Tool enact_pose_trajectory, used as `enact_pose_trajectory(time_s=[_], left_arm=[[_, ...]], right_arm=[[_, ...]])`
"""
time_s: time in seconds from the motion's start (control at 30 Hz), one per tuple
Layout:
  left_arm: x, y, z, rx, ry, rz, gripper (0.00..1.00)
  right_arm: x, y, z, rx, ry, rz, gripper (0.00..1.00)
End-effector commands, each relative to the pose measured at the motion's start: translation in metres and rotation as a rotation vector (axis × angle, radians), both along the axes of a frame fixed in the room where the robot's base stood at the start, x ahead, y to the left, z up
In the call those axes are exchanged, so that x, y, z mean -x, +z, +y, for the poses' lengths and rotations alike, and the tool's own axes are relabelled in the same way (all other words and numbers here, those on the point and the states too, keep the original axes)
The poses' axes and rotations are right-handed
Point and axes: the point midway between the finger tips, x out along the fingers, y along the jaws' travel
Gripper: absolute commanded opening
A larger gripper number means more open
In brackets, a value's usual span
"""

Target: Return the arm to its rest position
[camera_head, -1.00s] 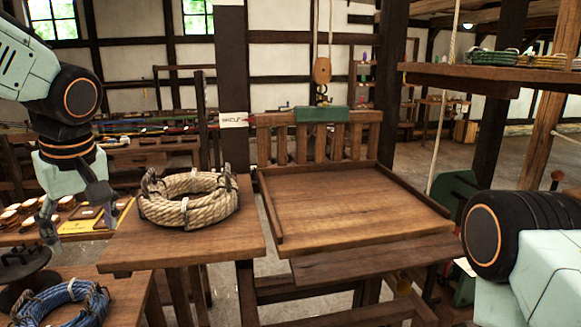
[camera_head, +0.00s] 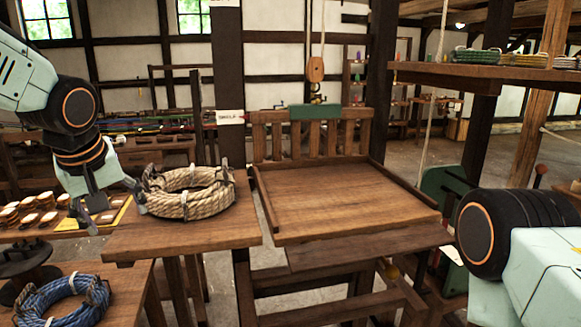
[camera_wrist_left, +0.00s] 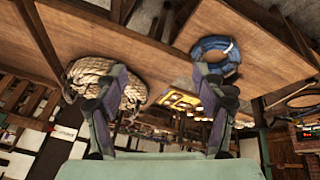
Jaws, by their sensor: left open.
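My left gripper (camera_head: 116,207) is at the left of the head view, pointing down, its fingers spread. One finger is close to the left edge of a beige rope coil (camera_head: 190,205); I cannot tell whether they touch. The coil lies on a small wooden table (camera_head: 185,243) and has dark ties. In the left wrist view the open fingers (camera_wrist_left: 165,85) have nothing between them that they hold. The beige coil (camera_wrist_left: 95,75) shows partly behind one finger. My right arm shows at the lower right of the head view, but its gripper is out of frame.
A blue rope coil (camera_head: 65,301) lies on a lower bench at bottom left; it also shows in the wrist view (camera_wrist_left: 217,52). An empty slatted wooden platform (camera_head: 345,205) stands in the middle. A shelf (camera_head: 500,74) with rope coils is at upper right. A hook block (camera_head: 315,70) hangs behind.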

Motion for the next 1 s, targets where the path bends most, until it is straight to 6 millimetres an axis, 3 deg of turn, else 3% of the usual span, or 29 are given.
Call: enact_pose_trajectory(time_s=[0.07,0.17,0.27,0.33,0.47,0.6,0.77,1.0], left_arm=[[-0.007,-0.007,-0.011,0.005,-0.077,-0.051,0.70],[-0.015,-0.035,-0.028,0.007,-0.187,-0.109,0.70],[-0.016,-0.086,-0.046,0.001,-0.297,-0.155,0.70],[-0.012,-0.130,-0.057,-0.009,-0.364,-0.175,0.70],[0.007,-0.214,-0.070,-0.034,-0.452,-0.186,0.70],[0.042,-0.299,-0.076,-0.071,-0.516,-0.160,0.70],[0.096,-0.388,-0.077,-0.104,-0.563,-0.086,0.70],[0.200,-0.504,-0.075,-0.109,-0.592,0.101,0.70]], right_arm=[[0.000,-0.001,0.000,0.000,0.000,0.000,0.64],[0.000,-0.009,0.000,0.000,0.000,0.000,0.64],[0.000,-0.024,0.000,0.000,0.000,0.000,0.64],[0.000,-0.037,0.000,0.000,0.000,0.000,0.64],[0.000,-0.062,0.000,0.000,0.000,0.000,0.64],[0.000,-0.087,0.000,0.000,0.000,0.000,0.64],[0.000,-0.115,0.000,0.000,0.000,0.000,0.64],[0.001,-0.157,0.000,0.000,0.000,0.000,0.64]])
